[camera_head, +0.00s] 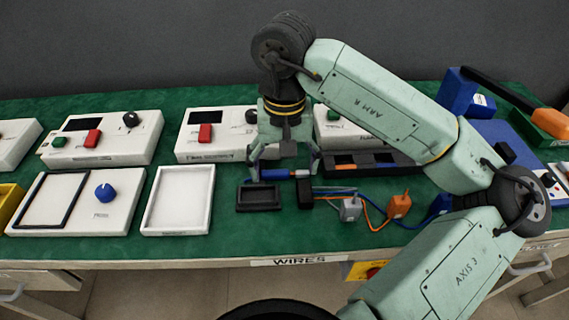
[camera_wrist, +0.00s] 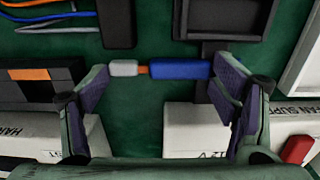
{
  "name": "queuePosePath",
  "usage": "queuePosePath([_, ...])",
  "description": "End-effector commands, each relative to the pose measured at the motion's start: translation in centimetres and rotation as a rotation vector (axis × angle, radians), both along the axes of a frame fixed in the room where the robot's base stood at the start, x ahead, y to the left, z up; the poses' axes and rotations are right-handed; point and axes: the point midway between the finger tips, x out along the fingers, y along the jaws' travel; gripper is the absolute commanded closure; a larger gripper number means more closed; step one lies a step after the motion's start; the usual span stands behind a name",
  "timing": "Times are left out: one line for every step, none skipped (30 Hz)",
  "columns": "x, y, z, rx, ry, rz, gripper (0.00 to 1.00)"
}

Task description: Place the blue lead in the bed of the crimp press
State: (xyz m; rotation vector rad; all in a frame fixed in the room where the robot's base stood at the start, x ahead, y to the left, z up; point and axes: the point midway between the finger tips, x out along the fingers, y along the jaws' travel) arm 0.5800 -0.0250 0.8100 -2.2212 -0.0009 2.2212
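My gripper (camera_head: 285,170) is open above the front middle of the green bench; its fingers are wide apart in the wrist view (camera_wrist: 163,92). Between them, in line with the finger gap, is a blue rod (camera_head: 274,174) with an orange band and pale end, also in the wrist view (camera_wrist: 180,70); I cannot tell whether the fingers touch it. A thin blue wire (camera_head: 330,190) runs right from a black block (camera_head: 305,193) among orange and grey wires. A blue plug (camera_head: 440,205) sits partly behind my arm. The blue press (camera_head: 458,92), with a black, orange-gripped lever, stands right; its bed is not clear.
Grey (camera_head: 350,208) and orange (camera_head: 398,206) plugs lie near the front edge. A black tray (camera_head: 258,207) and white tray (camera_head: 150,214) sit left of the block. White control boxes (camera_head: 102,152) line the back. My arm covers much of the right side.

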Motion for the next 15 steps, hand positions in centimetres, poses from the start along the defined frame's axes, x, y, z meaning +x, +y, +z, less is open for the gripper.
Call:
queuePosePath([0.0, 0.0, 0.07, 0.0, 0.0, 0.0, 0.15])
queuePosePath([0.0, 0.0, 0.07, 0.0, 0.0, 0.0, 0.13])
queuePosePath([0.0, 0.0, 0.07, 0.0, 0.0, 0.0, 0.1])
queuePosePath([0.0, 0.0, 0.07, 0.0, 0.0, 0.0, 0.08])
queuePosePath([0.0, 0.0, 0.07, 0.0, 0.0, 0.0, 0.06])
queuePosePath([0.0, 0.0, 0.07, 0.0, 0.0, 0.0, 0.04])
queuePosePath([0.0, 0.0, 0.07, 0.0, 0.0, 0.0, 0.02])
queuePosePath([0.0, 0.0, 0.07, 0.0, 0.0, 0.0, 0.01])
queuePosePath([0.0, 0.0, 0.07, 0.0, 0.0, 0.0, 0.01])
queuePosePath([0.0, 0.0, 0.07, 0.0, 0.0, 0.0, 0.01])
queuePosePath([0.0, 0.0, 0.07, 0.0, 0.0, 0.0, 0.01])
queuePosePath([0.0, 0.0, 0.07, 0.0, 0.0, 0.0, 0.01])
queuePosePath([0.0, 0.0, 0.07, 0.0, 0.0, 0.0, 0.01])
queuePosePath([0.0, 0.0, 0.07, 0.0, 0.0, 0.0, 0.01])
queuePosePath([0.0, 0.0, 0.08, 0.0, 0.0, 0.0, 0.01])
